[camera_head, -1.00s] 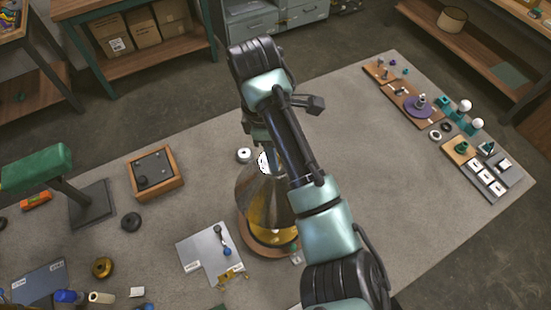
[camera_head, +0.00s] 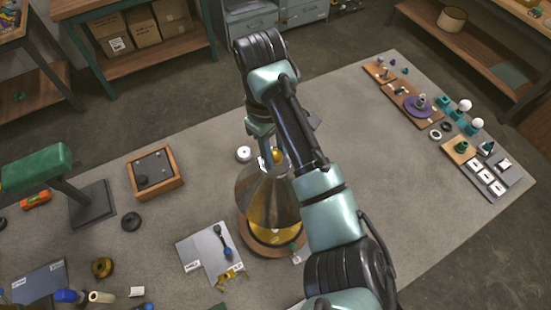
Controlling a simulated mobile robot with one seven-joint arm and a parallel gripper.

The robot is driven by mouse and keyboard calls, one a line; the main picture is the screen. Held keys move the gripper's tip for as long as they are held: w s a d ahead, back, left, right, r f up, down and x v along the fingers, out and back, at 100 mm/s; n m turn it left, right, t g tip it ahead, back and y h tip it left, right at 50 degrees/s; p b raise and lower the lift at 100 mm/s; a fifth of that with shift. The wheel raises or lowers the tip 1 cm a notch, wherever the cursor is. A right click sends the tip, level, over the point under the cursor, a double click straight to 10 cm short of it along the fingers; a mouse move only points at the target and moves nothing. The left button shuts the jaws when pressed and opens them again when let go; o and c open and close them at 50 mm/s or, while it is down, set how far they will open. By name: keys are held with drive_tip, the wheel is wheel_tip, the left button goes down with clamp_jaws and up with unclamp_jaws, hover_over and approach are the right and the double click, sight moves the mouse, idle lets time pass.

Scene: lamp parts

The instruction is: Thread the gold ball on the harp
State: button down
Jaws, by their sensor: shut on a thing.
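The lamp stands near the middle of the table, with a shiny metal cone shade (camera_head: 262,197) over a gold body (camera_head: 272,230) on a round wooden base (camera_head: 255,245). My gripper (camera_head: 267,150) is above the top of the shade, pointing down, partly hidden by my arm. It is shut on the gold ball (camera_head: 278,155), which shows as a small gold patch beside the fingers at the shade's top. The harp is not distinguishable; the shade and my arm cover that place. Whether the ball touches the harp's tip cannot be told.
A wooden box (camera_head: 154,172) and a green-topped stand (camera_head: 75,195) are further left. A grey plate (camera_head: 210,254) with small parts lies front left. Boards with parts (camera_head: 420,105) are at the right; the table between is clear.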

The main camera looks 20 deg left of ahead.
drive_tip(key=shift+s+f, duration=0.2)
drive_tip(key=shift+f, duration=0.1)
drive_tip(key=m, duration=0.3)
drive_tip(key=shift+m, duration=0.3)
drive_tip(key=m, duration=0.3)
drive_tip(key=shift+g, duration=0.4)
drive_tip(key=shift+y, duration=0.3)
drive_tip(key=shift+m, duration=0.4)
drive_tip(key=m, duration=0.4)
drive_tip(key=shift+d+m+y, duration=0.1)
drive_tip(key=shift+m+y, duration=0.3)
drive_tip(key=shift+m, duration=0.8)
